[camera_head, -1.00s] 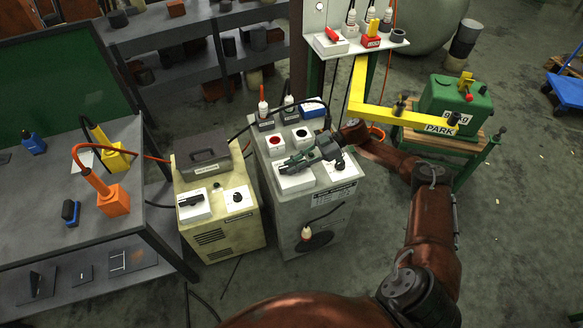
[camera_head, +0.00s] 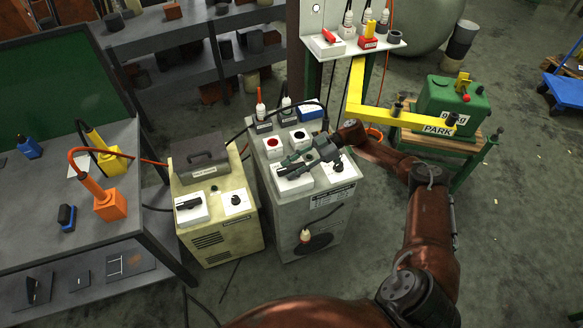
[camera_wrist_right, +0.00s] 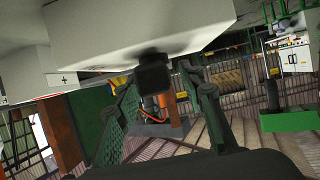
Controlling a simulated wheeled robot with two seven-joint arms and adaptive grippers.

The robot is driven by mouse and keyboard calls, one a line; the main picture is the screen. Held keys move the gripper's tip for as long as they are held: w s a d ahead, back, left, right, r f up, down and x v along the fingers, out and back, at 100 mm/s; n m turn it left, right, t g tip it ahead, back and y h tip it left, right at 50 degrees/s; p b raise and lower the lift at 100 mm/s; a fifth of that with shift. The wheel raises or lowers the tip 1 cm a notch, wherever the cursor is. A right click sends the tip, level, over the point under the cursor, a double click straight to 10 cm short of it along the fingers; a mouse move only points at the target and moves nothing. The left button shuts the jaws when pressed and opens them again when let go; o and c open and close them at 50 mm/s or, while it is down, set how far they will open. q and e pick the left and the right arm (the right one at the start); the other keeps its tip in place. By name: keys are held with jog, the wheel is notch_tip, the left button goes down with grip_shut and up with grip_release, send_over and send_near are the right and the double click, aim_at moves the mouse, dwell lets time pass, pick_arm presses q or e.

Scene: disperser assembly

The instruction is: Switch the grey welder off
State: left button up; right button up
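The grey welder (camera_head: 318,222) is the grey cabinet in the middle of the head view. Its top bears a red button (camera_head: 272,142), a dark button (camera_head: 299,135) and white switch boxes. My right gripper (camera_head: 288,163) is over the front left white switch box (camera_head: 292,184) and hides most of its top. In the right wrist view, a black handle (camera_wrist_right: 155,76) sticks out from a white housing (camera_wrist_right: 130,38) between the two spread fingers, with a gap on each side. A round black knob (camera_head: 338,167) shows on the white box to the right. My left gripper is out of view.
A beige welder (camera_head: 225,232) with its own black switch (camera_head: 189,203) stands close on the left. A yellow arm (camera_head: 355,90) and a green PARK unit (camera_head: 440,110) are at the right. A workbench (camera_head: 40,190) with an orange plug block (camera_head: 109,205) is at far left.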

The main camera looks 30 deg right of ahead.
jog(key=v, duration=1.2)
jog(key=shift+d+f, duration=0.1)
